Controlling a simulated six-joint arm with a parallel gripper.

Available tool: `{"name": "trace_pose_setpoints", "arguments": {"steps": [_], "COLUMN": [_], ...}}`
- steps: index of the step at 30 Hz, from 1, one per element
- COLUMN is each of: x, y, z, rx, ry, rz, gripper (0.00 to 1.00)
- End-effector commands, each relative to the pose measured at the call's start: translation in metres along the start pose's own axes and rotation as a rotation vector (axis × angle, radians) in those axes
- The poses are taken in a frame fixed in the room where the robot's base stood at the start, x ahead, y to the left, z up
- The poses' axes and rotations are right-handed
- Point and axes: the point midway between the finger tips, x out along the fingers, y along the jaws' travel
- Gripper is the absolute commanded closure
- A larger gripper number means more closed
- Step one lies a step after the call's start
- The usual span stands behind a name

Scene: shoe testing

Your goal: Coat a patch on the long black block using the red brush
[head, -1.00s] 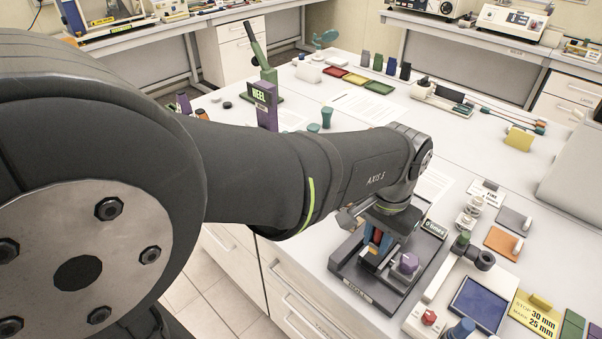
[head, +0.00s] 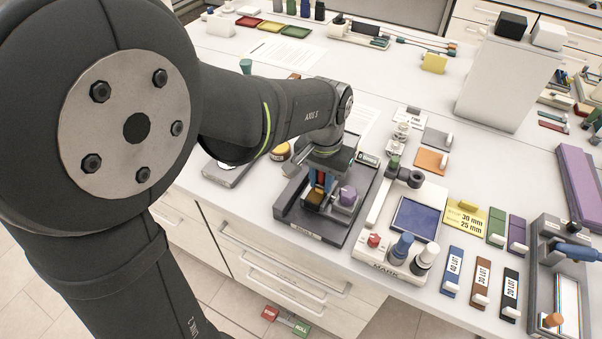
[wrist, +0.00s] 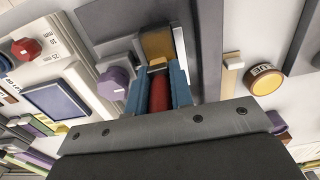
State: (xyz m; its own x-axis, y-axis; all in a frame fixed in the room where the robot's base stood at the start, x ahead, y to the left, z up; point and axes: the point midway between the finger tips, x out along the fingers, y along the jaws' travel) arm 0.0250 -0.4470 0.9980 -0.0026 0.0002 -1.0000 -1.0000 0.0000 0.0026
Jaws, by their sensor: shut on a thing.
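My gripper (head: 320,183) is over a dark tray-like station (head: 330,228), its blue fingers pointing down. In the wrist view my gripper (wrist: 158,92) is shut on the red handle of a brush (wrist: 158,92). Beyond the handle is an amber-brown block-like part (wrist: 157,44); I cannot tell whether it is the brush head or part of the station. The long black block (head: 511,292) has a white LOT label. It lies at the front right of the bench, well apart from my gripper, beside similar brown (head: 481,279) and blue (head: 452,270) blocks.
A purple knob (head: 348,195) stands close beside my gripper. A yellow card (head: 466,217) and a dark fixture (head: 560,280) lie farther right.

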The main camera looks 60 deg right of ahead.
Motion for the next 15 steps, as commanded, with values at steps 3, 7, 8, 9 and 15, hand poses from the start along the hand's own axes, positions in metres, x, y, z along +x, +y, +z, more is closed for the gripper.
{"name": "trace_pose_setpoints", "arguments": {"steps": [3,7,8,9,15], "x": [0.000,0.000,-0.001,0.000,0.000], "y": [0.000,0.000,0.000,0.000,0.000], "z": [-0.011,-0.023,-0.026,-0.029,-0.048], "rx": [0.000,0.000,0.000,0.000,0.000], "ry": [0.001,0.000,0.000,0.000,0.000], "rz": [0.000,0.000,0.000,0.000,0.000], "gripper": [1.00,1.00,1.00,1.00,1.00]}}
